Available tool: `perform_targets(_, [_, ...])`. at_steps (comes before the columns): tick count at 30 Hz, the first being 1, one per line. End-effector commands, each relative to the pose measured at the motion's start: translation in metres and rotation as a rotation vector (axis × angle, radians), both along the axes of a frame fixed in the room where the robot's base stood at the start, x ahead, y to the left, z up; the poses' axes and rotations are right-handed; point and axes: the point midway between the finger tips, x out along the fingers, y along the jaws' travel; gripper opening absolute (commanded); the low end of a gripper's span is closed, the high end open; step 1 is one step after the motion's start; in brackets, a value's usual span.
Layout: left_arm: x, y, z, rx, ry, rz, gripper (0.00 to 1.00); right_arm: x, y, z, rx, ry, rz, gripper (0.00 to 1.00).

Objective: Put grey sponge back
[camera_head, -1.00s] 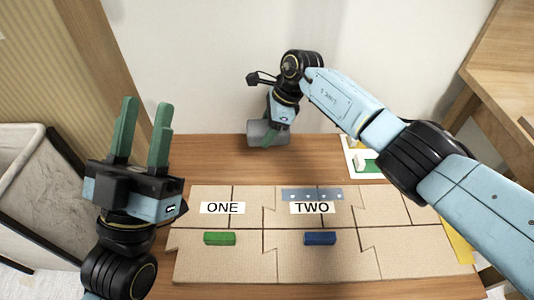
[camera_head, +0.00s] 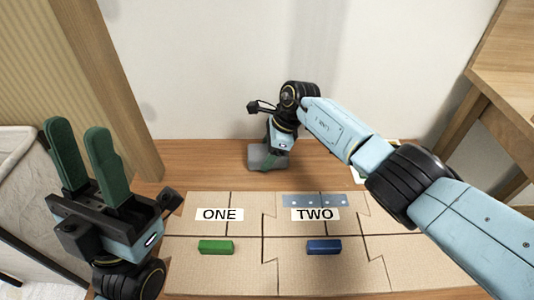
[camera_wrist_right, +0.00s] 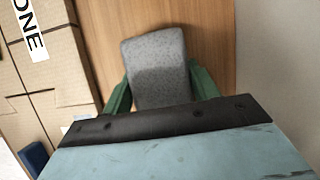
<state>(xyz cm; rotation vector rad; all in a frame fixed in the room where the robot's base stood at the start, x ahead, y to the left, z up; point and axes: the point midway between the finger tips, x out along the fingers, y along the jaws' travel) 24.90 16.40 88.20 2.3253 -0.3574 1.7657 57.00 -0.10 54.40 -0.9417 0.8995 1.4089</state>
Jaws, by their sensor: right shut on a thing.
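The grey sponge (camera_head: 262,157) is at the back of the wooden table, close to the wall. My right gripper (camera_head: 268,158) is shut on it, and its fingers partly hide it in the head view. In the right wrist view the speckled grey sponge (camera_wrist_right: 157,68) sits between the two green fingers of the gripper (camera_wrist_right: 160,88), with wood behind it. Whether its underside touches the table is hard to tell. My left gripper (camera_head: 78,153) is open and empty at the left, its green fingers pointing up.
Cardboard panels (camera_head: 240,262) marked ONE and TWO cover the table's front. A green block (camera_head: 216,247), a blue block (camera_head: 323,247) and a grey-blue strip (camera_head: 314,200) lie on them. The white wall (camera_head: 210,80) rises behind. Bare wood (camera_head: 195,165) lies left of the sponge.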

Motion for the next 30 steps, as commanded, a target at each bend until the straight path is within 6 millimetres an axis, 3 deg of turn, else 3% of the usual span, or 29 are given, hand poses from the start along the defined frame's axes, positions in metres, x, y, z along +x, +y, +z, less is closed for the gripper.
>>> perform_targets(9, [0.0001, 0.0, 0.0002, 0.0, 0.001, 0.0, 0.36, 0.0002, -0.0001, -0.0056, 0.001, 0.0, 0.0, 0.36])
perform_targets(10, [0.0001, 0.0, 0.0002, 0.0, 0.001, 0.0, 0.36, 0.0003, 0.0, -0.0055, 0.001, 0.0, 0.0, 0.62])
perform_targets(15, [0.0, -0.0001, 0.0002, 0.0, 0.001, 0.0, 0.36, 0.0002, 0.0, -0.0053, 0.001, 0.0, 0.0, 0.81])
perform_targets(28, [0.0, -0.0001, 0.0001, 0.0, 0.001, 0.0, 0.36, -0.0002, 0.0004, -0.0037, 0.002, 0.001, 0.0, 0.81])
perform_targets(30, [0.0055, -0.0013, 0.0041, 0.01, 0.034, 0.001, 0.36, 0.0008, -0.0029, 0.0041, -0.001, -0.002, 0.0, 0.81])
